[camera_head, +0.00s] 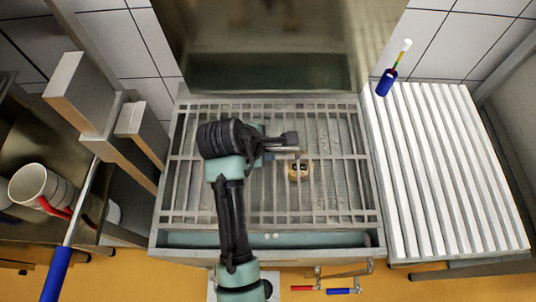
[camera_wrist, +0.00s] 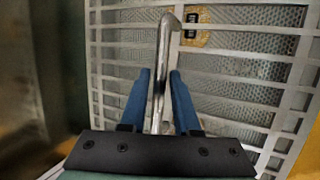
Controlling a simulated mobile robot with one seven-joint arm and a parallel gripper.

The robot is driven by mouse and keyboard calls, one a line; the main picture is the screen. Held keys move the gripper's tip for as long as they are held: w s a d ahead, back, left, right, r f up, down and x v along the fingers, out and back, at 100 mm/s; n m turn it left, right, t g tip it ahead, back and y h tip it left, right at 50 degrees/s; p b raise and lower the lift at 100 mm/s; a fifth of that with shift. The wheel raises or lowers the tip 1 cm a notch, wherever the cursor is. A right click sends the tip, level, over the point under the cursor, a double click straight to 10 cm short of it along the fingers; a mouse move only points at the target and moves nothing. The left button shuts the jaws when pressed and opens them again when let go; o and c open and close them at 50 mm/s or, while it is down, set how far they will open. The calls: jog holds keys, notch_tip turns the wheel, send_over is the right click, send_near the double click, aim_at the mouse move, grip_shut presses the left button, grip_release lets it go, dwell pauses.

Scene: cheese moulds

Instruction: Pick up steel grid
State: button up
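The steel grid (camera_head: 345,190) is a flat lattice of pale metal bars lying on the draining table. Its bars also fill much of the wrist view (camera_wrist: 245,52). My gripper (camera_head: 290,147) is over the middle of the grid. In the wrist view its two blue fingers (camera_wrist: 160,75) stand apart, one on each side of a shiny bent metal rod (camera_wrist: 163,60). Narrow gaps seem to show between rod and fingers. How the rod joins the grid cannot be told. My arm hides part of the grid.
A white ribbed rack (camera_head: 440,175) is at right, with a blue-handled brush (camera_head: 386,82). Hooked tools with red and blue handles (camera_head: 325,289) are at the front. A white cup (camera_head: 30,182) is at left.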

grip_shut()
dwell(1.1)
jog(key=shift+w+r, duration=0.15)
jog(key=shift+r, duration=0.05)
